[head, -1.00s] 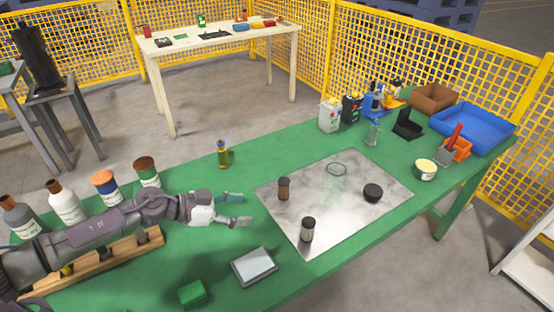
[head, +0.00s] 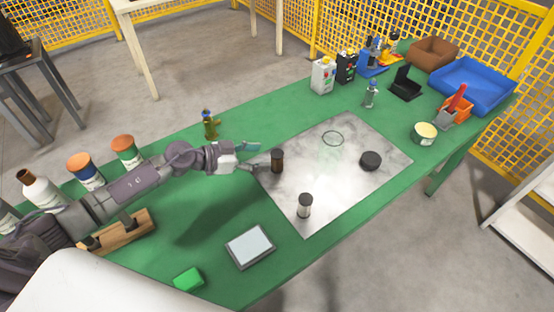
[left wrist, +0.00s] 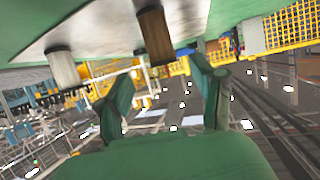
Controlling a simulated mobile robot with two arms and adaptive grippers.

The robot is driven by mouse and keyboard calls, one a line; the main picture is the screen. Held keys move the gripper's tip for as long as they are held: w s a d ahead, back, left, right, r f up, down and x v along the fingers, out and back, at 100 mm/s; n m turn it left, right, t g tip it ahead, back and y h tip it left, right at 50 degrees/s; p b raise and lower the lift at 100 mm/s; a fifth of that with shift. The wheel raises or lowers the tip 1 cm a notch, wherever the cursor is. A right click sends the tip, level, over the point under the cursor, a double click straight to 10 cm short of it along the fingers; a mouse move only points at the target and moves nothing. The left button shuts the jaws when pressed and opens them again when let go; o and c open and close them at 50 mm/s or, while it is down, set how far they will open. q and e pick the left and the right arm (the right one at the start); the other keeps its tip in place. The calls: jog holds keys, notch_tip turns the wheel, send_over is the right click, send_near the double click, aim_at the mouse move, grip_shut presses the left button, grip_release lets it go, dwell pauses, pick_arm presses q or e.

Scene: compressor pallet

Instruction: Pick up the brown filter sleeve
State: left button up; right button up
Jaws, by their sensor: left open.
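The brown filter sleeve (head: 277,161) stands upright on the grey metal sheet (head: 345,195), near its left edge. It has a dark top. In the left wrist view the brown sleeve (left wrist: 155,36) hangs from the top of the tilted picture, above the gap between the fingers. My left gripper (head: 259,154) is open and empty, just left of the sleeve, its fingertips close to it. I cannot tell whether a finger touches it. The open fingers also show in the left wrist view (left wrist: 162,86). My right gripper is not in view.
A grey tablet-like pad (head: 250,247) and green block (head: 188,279) lie in front. A small bottle (head: 209,125) stands behind my arm.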

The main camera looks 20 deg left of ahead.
aim_at(273, 154)
pick_arm(q)
jog(key=shift+w+d+f, duration=0.1)
jog(key=shift+w+d, duration=0.15)
jog(key=shift+d, duration=0.05)
jog(key=x, duration=0.3)
jog(key=shift+w+d+f, duration=0.15)
jog(key=shift+w, duration=0.15)
jog(key=shift+w+d+f, duration=0.2)
jog(key=shift+w+d, duration=0.05)
jog(key=shift+w, duration=0.05)
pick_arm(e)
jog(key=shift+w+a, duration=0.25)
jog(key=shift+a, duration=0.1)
pick_arm(q)
jog(key=shift+s, duration=0.1)
jog(key=shift+c, duration=1.3)
jog(key=c, duration=0.9)
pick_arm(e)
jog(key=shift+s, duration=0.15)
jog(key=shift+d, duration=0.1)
